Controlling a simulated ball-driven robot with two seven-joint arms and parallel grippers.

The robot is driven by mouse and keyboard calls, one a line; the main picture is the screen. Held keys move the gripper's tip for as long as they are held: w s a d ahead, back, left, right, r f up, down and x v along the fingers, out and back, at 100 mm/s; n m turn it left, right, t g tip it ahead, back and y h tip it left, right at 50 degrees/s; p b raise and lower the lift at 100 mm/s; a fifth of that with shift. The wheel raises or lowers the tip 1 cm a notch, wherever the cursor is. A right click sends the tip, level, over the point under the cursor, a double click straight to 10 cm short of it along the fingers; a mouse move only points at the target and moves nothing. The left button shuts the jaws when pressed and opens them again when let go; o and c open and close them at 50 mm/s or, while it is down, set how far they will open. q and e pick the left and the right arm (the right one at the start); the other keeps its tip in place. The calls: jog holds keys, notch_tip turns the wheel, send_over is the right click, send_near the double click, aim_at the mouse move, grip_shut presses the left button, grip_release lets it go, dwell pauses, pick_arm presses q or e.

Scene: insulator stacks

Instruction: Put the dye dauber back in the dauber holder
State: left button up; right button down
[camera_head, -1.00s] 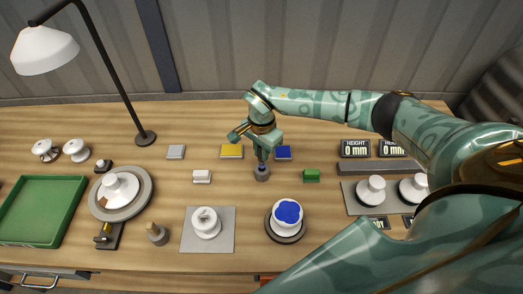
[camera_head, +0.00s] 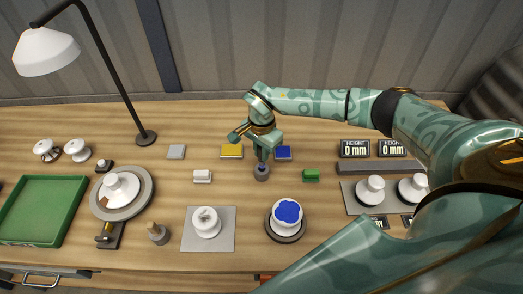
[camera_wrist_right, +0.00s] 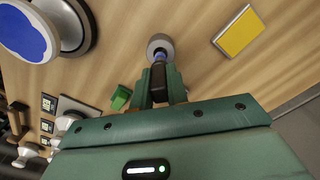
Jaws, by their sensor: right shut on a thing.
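My right gripper (camera_head: 262,154) points down just above the dauber holder (camera_head: 262,174), a small grey round cup on the table. It is shut on the dye dauber (camera_wrist_right: 158,76), whose dark handle shows between the fingers in the right wrist view. A bit of blue shows at the dauber's lower end, at the mouth of the holder (camera_wrist_right: 160,42). The dauber looks upright and in line with the holder; how deep its tip sits inside is hard to tell. My left gripper is not in view.
A blue pad (camera_head: 284,153) and a yellow pad (camera_head: 231,151) lie behind the holder. A green block (camera_head: 311,175) stands to the right, a white block (camera_head: 202,176) to the left. A white insulator with a blue top (camera_head: 288,212) stands in front.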

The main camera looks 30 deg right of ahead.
aim_at(261, 164)
dwell(0.4)
jog(key=shift+f+b, duration=1.6)
jog(key=shift+f, duration=0.95)
jog(key=c, duration=1.3)
grip_release()
notch_tip(261, 164, up, 16)
jog(key=shift+r+p, duration=0.15)
jog(key=shift+p, duration=0.35)
